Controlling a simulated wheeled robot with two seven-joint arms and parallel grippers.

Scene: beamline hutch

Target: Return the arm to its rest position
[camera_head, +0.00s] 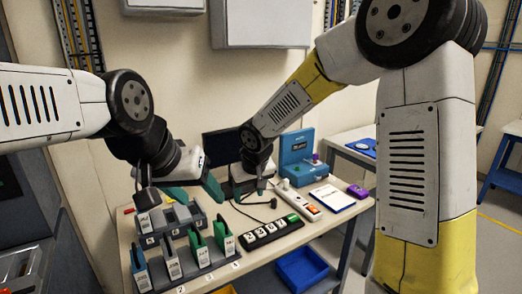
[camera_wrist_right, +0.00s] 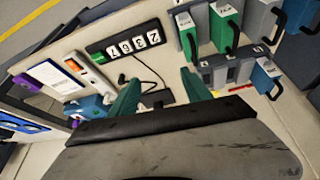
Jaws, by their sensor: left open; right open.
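My right arm comes in from the upper right and reaches down over the far part of the table. Its gripper (camera_head: 250,187) is above the tabletop near a black cable. In the right wrist view its two teal fingers (camera_wrist_right: 158,95) are spread, with nothing between them. My left arm comes in from the left. Its gripper (camera_head: 195,190) has teal fingers apart and hangs over the back of the module racks. I see nothing held in it, though my own wrist hides part of it.
Numbered racks (camera_head: 188,268) hold green, grey and blue handled modules. A strip with digit tiles (camera_head: 270,232), a power strip (camera_head: 299,201), a clipboard (camera_head: 332,198) and a teal instrument (camera_head: 297,160) lie to the right. A monitor (camera_head: 222,147) stands behind. A blue bin (camera_head: 301,269) is below the front edge.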

